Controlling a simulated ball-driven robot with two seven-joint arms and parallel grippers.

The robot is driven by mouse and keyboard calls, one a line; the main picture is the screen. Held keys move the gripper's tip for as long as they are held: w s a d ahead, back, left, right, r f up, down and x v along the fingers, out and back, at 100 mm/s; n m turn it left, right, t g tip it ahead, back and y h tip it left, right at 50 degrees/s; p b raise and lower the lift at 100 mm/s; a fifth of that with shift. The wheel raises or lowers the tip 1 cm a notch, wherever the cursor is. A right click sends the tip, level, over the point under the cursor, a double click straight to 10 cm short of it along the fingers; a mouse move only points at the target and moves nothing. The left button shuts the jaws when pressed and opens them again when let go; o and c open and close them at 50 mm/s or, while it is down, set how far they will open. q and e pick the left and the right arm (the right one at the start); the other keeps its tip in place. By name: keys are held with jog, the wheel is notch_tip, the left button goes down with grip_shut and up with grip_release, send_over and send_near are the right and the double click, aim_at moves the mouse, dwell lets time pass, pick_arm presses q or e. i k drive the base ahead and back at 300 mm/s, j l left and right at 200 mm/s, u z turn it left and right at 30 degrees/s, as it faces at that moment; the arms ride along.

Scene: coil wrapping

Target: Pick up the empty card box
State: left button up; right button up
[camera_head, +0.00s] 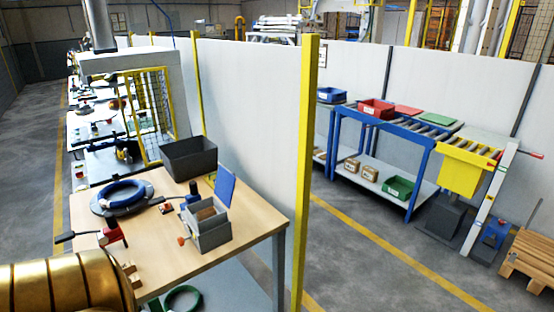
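I cannot tell for sure which thing is the empty card box. Two small brown cardboard boxes, one on the left (351,165) and one on the right (369,173), sit on the lower shelf of the blue-framed roller table. Whether they are empty cannot be seen. Neither of my grippers shows clearly in the picture.
A blue ring (122,195) lies on a grey round base on the workbench. A yellow post (305,170) and white partition (250,100) separate the bench from the roller table (400,133). A green bin (399,189) shares the lower shelf. Grey floor lies open before it.

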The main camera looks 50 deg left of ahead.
aim_at(207, 212)
jog(key=i+u, duration=0.15)
jog(key=u, duration=1.7)
jog(key=i+l+u, duration=0.15)
jog(key=l+u, duration=1)
jog(key=u, duration=0.15)
jog(key=l+u, duration=0.45)
jog(key=k+l, duration=0.1)
jog(key=l, duration=0.3)
jog(key=k+l+u, duration=0.1)
jog(key=l, duration=0.3)
jog(key=k+l, duration=0.1)
jog(key=l, duration=0.3)
jog(key=k+l+u, duration=0.1)
jog(key=l, duration=0.25)
jog(key=k+l, duration=0.15)
jog(key=l, duration=0.25)
